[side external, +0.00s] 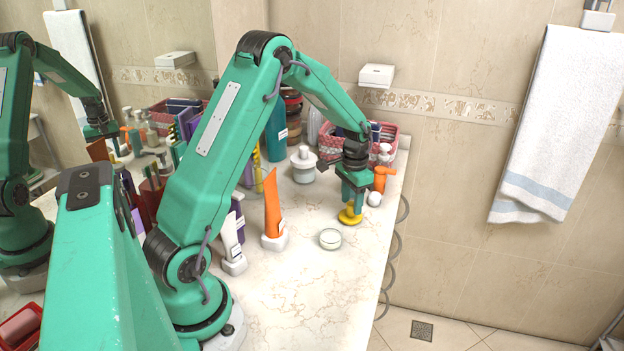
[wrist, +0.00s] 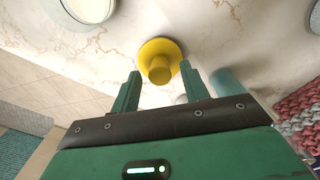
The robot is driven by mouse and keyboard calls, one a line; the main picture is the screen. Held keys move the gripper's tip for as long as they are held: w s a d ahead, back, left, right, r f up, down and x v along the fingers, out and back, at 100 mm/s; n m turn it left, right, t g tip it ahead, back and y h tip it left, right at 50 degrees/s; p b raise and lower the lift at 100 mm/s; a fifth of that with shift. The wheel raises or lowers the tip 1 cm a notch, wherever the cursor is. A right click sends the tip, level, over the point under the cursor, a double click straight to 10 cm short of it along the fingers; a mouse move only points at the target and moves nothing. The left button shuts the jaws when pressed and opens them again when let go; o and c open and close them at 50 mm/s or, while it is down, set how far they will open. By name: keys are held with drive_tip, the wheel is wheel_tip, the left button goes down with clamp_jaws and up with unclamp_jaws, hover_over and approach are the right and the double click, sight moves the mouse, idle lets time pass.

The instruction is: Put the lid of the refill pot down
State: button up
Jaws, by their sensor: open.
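The yellow lid (side external: 349,217), a flat disc with a raised knob, appears to rest on the marble counter, knob up. It also shows in the wrist view (wrist: 160,58). My gripper (side external: 352,203) is above it, pointing down. In the wrist view my gripper (wrist: 160,80) is open, one finger on each side of the knob with gaps visible. A small round white pot (side external: 330,239), open at the top, stands on the counter just in front of the lid. It is partly cut off at the top of the wrist view (wrist: 90,8).
An orange tube (side external: 272,208) stands left of the pot. A white pump jar (side external: 303,166) is behind it. The front counter (side external: 300,300) is clear.

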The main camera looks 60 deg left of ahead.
sight(352, 205)
wheel_tip(352, 205, up, 11)
drive_tip(key=shift+f, duration=0.2)
idle(0.3)
idle(0.4)
drive_tip(key=s+d+r+t, duration=0.2)
drive_tip(key=s+d+r, duration=0.6)
drive_tip(key=d+r, duration=0.15)
drive_tip(key=s+d+t, duration=0.3)
drive_tip(key=s+d, duration=0.5)
drive_tip(key=s, duration=0.6)
drive_tip(key=shift+r+t, duration=0.3)
drive_tip(key=shift+r, duration=0.05)
